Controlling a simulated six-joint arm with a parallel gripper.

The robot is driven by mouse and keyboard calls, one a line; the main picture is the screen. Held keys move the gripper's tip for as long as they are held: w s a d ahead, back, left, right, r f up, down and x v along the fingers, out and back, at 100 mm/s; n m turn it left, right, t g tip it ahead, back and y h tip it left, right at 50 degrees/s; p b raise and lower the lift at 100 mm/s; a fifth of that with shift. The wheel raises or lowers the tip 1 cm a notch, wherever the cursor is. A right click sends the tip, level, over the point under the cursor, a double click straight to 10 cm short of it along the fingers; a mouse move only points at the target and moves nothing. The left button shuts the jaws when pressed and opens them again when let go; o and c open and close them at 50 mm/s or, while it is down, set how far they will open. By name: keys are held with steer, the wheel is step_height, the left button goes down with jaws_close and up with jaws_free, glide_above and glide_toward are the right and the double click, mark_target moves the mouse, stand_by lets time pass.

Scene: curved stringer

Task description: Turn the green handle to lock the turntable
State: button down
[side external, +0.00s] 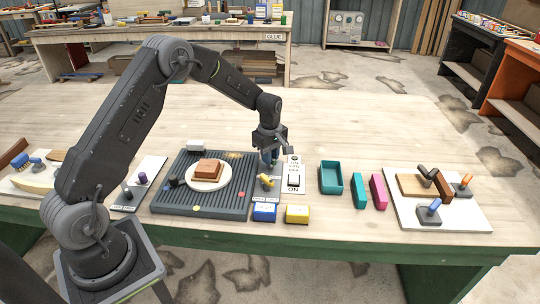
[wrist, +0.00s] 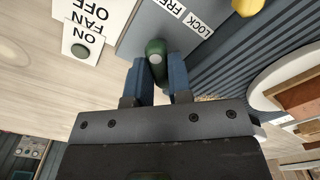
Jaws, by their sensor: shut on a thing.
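The green handle (wrist: 156,52) stands between my gripper's two blue fingers in the wrist view. My gripper (wrist: 158,78) is shut on it, one finger on each side. A FREE and LOCK label (wrist: 185,17) lies just beyond the handle, and I cannot tell which word the handle points to. In the side view my gripper (side external: 269,158) points down at the right edge of the dark ribbed base and hides the handle. The turntable (side external: 194,185) is a round white disc on that base, with a brown block (side external: 208,169) on it.
A yellow handle (side external: 266,181) stands close to my gripper. The white fan switch panel (side external: 292,185) is just to its right. Blue (side external: 264,213) and yellow (side external: 297,214) boxes stand in front. A teal tray (side external: 331,178) is farther right.

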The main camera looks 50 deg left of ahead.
steer(key=shift+m, duration=0.3)
steer(key=m, duration=0.3)
steer(key=shift+m, duration=0.3)
steer(key=m, duration=0.4)
steer(key=shift+m, duration=0.3)
steer(key=m, duration=0.4)
steer(key=shift+m, duration=2.5)
steer(key=c, duration=1)
jaws_free()
steer(key=shift+c, duration=0.2)
